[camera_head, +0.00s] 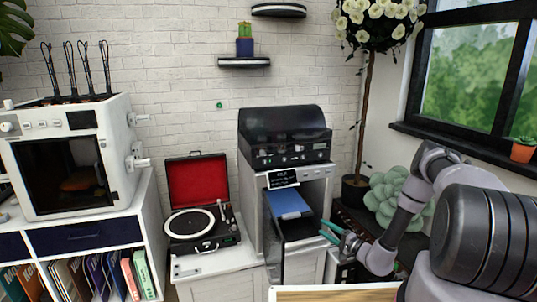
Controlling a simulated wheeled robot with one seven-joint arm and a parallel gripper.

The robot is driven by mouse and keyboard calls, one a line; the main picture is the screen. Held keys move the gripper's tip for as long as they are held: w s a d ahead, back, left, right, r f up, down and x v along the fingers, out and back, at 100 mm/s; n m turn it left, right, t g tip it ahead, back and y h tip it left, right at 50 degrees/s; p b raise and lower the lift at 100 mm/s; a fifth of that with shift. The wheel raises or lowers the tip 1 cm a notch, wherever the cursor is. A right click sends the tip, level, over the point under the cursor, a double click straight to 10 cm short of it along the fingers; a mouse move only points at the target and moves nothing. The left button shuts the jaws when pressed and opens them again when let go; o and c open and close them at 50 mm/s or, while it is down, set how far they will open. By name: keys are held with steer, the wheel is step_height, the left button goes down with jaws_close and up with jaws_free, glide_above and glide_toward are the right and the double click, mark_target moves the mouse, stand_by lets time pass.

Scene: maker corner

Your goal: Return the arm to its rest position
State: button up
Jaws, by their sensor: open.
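My arm is at the right of the head view, bent, with its grey links reaching left. My gripper (327,230), with teal fingers, is at the arm's far left end, low in the picture. It is open, and I see nothing between its fingers. It is just right of a silver-fronted cabinet machine (317,187) with an open front. A flat blue piece (289,203) lies in that opening, left of and above the gripper. I cannot tell whether the gripper touches the machine.
A dark domed machine (290,150) stands on the cabinet machine. A record player (203,222) with its red lid raised is at the left. A potted flowering tree (367,110) and a pale green succulent (392,195) stand close behind my arm.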

steer(key=a+r+n+g+y, duration=0.2)
steer(key=r+n+g, duration=0.15)
steer(key=r, duration=0.55)
steer(key=a+r+n+g+y, duration=0.2)
steer(key=r+g, duration=0.2)
steer(key=r, duration=0.5)
steer(key=s+a+r+n+g+h, duration=0.1)
steer(key=s+a+r+n+g, duration=0.15)
steer(key=r, duration=0.55)
steer(key=s+a+r+n+g+h, duration=0.1)
steer(key=s+r+g+h, duration=0.2)
steer(key=r, duration=0.5)
steer(key=s+d+r+m+t+h, duration=0.1)
steer(key=s+d+r+t+h, duration=0.2)
steer(key=s+r, duration=0.8)
steer(key=s+d+r+m+t+h, duration=0.2)
steer(key=s+d+r+h, duration=0.4)
steer(key=s+r, duration=0.5)
steer(key=s+t+h, duration=0.1)
steer(key=s, duration=0.4)
steer(key=shift+s+d, duration=0.15)
